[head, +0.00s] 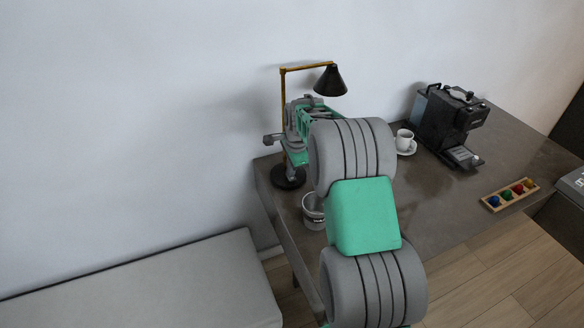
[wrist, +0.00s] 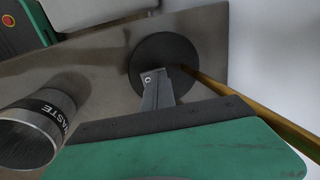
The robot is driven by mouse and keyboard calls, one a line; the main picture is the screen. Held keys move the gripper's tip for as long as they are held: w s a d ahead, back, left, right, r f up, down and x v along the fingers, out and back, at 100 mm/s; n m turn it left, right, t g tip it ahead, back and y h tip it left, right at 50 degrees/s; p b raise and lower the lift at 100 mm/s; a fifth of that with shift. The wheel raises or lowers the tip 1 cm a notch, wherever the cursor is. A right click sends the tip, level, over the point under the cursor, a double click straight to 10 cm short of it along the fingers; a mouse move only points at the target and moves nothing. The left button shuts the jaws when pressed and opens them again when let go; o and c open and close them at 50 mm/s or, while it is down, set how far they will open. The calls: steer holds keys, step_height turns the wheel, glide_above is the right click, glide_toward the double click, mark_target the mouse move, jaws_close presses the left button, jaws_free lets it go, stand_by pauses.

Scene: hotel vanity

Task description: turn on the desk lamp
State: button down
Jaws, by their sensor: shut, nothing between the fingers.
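The desk lamp has a black cone shade (head: 330,80), a thin gold stem (head: 283,100) and a round black base (head: 289,180) at the desk's far left corner. No glow shows under the shade. In the wrist view the base (wrist: 181,52) is a dark disc, with the gold stem (wrist: 225,92) running to the lower right. My gripper (wrist: 153,76) is shut and empty, its fingertips in front of the base in that view. In the head view my gripper (head: 289,168) is low beside the stem, just over the base. I cannot tell whether it touches. No switch is clearly visible.
A small waste bin (head: 313,211) stands on the desk (head: 440,205) near my arm; it also shows in the wrist view (wrist: 38,125). A cup (head: 404,139) on a saucer, a coffee machine (head: 450,122) and a wooden tray (head: 491,203) are farther right. A wall is behind.

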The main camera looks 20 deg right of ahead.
steer(key=shift+s+f, duration=0.15)
steer(key=shift+s, duration=0.5)
steer(key=p+v, duration=0.2)
steer(key=v, duration=1.2)
steer(key=shift+s+p, duration=0.3)
steer(key=shift+p, duration=0.05)
steer(key=shift+w+t, duration=0.3)
steer(key=shift+w, duration=0.45)
